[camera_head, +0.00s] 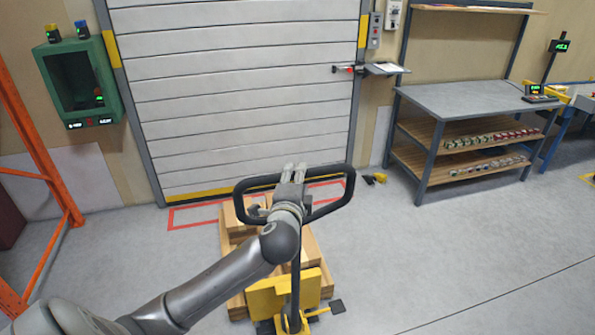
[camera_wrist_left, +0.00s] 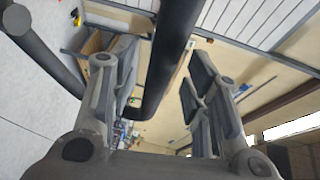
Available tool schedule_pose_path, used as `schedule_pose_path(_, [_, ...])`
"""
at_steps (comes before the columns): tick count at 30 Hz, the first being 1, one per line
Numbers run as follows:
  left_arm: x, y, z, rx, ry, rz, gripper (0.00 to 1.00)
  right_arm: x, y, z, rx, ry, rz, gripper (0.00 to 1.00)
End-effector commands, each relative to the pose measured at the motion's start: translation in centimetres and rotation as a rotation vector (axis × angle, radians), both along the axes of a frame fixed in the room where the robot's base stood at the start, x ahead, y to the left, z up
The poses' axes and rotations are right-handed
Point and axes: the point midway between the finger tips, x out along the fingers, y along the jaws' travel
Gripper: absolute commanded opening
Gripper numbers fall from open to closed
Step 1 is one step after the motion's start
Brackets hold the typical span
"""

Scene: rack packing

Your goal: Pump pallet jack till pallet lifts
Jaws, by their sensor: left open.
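The yellow pallet jack (camera_head: 268,298) stands in the lower middle of the head view, with its black loop handle (camera_head: 343,196) raised at the top of a dark shaft. A wooden pallet with cardboard boxes (camera_head: 236,222) sits behind the jack's yellow body. Whether the pallet is off the floor cannot be told. My left gripper (camera_head: 289,172) is at the middle of the handle. In the left wrist view, my left gripper (camera_wrist_left: 162,85) is open, with the dark handle bar (camera_wrist_left: 172,50) between its fingers. My right gripper is not in view.
A closed roller door (camera_head: 230,90) with a red floor outline stands behind the pallet. A grey workbench (camera_head: 465,97) with stocked shelves is at the right. An orange rack (camera_head: 40,160) is at the left. Floor right of the jack is clear.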

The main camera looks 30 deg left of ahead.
Motion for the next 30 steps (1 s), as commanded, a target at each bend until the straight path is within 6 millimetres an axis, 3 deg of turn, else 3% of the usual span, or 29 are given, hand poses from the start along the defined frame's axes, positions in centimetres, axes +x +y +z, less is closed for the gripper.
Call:
schedule_pose_path(7, [2.2, 1.1, -0.2, 0.001, 0.001, 0.001, 0.44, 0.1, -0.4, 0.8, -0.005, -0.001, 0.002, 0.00])
schedule_pose_path(19, [2.6, 1.3, -0.4, 0.001, 0.000, 0.000, 0.44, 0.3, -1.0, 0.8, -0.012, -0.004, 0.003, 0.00])
schedule_pose_path(30, [2.6, 1.3, -0.4, 0.000, 0.001, 0.000, 0.00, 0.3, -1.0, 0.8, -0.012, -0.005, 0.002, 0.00])
